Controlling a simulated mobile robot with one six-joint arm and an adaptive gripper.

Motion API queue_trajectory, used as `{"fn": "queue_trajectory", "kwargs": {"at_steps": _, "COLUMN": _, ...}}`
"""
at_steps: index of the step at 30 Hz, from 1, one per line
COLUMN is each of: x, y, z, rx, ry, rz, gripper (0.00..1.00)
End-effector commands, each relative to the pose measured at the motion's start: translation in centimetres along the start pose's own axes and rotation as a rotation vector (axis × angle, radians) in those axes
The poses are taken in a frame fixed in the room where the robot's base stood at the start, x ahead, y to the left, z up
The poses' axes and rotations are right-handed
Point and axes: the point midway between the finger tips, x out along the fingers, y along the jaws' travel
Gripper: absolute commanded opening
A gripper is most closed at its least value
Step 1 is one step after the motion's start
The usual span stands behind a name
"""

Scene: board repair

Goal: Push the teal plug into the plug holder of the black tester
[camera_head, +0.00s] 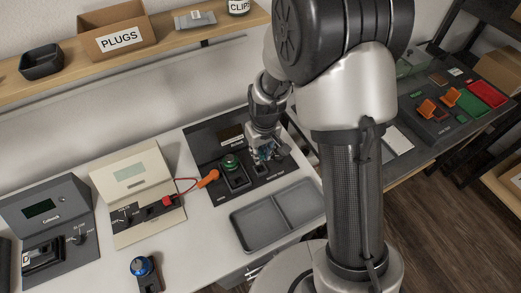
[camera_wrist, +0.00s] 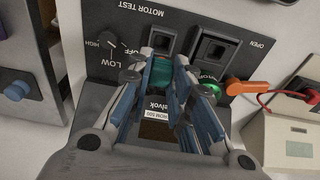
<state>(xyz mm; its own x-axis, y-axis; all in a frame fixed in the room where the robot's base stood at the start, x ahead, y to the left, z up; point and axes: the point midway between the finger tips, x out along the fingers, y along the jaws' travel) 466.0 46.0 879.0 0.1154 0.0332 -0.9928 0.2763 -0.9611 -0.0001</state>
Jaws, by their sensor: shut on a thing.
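The teal plug (camera_wrist: 160,75) is between the fingertips of my gripper (camera_wrist: 160,78) in the wrist view. The gripper is shut on it. In the head view my gripper (camera_head: 264,152) is low over the right part of the black tester (camera_head: 207,136), with a little teal (camera_head: 264,156) showing. In the wrist view the tester's panel (camera_wrist: 135,30) appears upside down. A square black holder (camera_wrist: 163,39) lies just beyond the plug, and a second one (camera_wrist: 216,47) is to its right. I cannot tell whether the plug touches a holder.
A green round part (camera_head: 230,162) and an orange plug (camera_head: 208,178) with a red cable sit left of my gripper. A grey divided tray (camera_head: 276,214) lies in front. A cream tester (camera_head: 135,180) stands to the left.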

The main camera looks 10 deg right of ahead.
Motion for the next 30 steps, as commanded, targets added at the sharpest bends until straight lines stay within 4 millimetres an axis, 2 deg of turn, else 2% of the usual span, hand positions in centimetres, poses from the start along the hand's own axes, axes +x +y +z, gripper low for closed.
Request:
{"fn": "queue_trajectory", "kwargs": {"at_steps": 14, "x": 2.9, "y": 0.0, "z": 0.3, "rx": 0.0, "ry": 0.001, "rz": 0.0, "gripper": 0.0}}
{"fn": "queue_trajectory", "kwargs": {"at_steps": 30, "x": 3.0, "y": 0.0, "z": 0.3, "rx": 0.0, "ry": 0.001, "rz": 0.0, "gripper": 0.0}}
